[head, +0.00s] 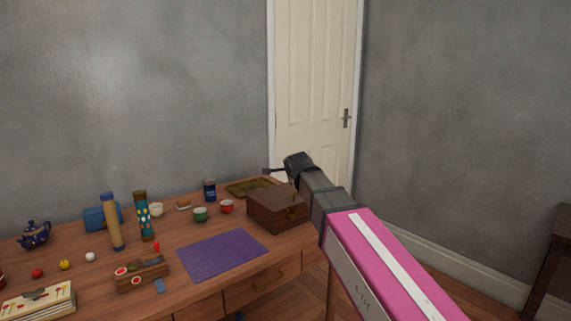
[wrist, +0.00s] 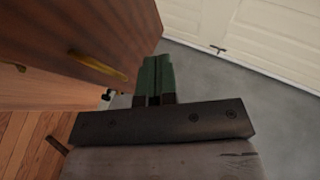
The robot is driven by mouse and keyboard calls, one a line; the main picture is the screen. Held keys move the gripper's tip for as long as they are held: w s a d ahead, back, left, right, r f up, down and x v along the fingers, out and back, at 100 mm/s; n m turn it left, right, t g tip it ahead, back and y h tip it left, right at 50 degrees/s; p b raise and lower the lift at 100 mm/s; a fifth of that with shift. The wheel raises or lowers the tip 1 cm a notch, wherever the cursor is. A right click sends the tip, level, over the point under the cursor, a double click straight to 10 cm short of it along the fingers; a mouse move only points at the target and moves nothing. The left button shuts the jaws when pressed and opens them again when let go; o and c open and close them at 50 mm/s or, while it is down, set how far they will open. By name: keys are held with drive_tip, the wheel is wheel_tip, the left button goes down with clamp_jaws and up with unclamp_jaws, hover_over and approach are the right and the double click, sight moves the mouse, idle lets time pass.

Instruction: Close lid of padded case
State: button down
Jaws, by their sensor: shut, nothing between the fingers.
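A dark brown wooden case (head: 277,207) stands at the right end of the table in the head view. Its lid looks down and flat on top, and no padding shows. In the wrist view a brown wooden surface with a brass-coloured fitting (wrist: 97,66) fills the upper left; I cannot tell if it is the case.
A brown tray (head: 235,190) lies behind the case. A purple mat (head: 222,254) lies left of it on the table. A red cup (head: 227,207), a green cup (head: 201,215) and a dark blue canister (head: 209,190) stand nearby. A white door (head: 312,80) is behind.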

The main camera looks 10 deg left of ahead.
drive_tip(key=shift+s+d+f+t+y, duration=0.2)
drive_tip(key=shift+s+d+f, duration=0.1)
drive_tip(key=shift+f, duration=0.2)
drive_tip(key=shift+s+d+f+t+y, duration=0.1)
drive_tip(key=shift+s+d+f+t, duration=0.15)
drive_tip(key=shift+f, duration=0.2)
drive_tip(key=shift+s+d+f, duration=0.2)
drive_tip(key=shift+d+f, duration=0.05)
drive_tip(key=shift+f, duration=0.5)
drive_tip(key=shift+s+d+f, duration=0.15)
drive_tip(key=shift+d+f, duration=0.15)
drive_tip(key=shift+f, duration=0.5)
drive_tip(key=shift+s+d+f, duration=0.2)
drive_tip(key=shift+d+f, duration=0.05)
drive_tip(key=shift+f, duration=0.5)
drive_tip(key=shift+r, duration=0.1)
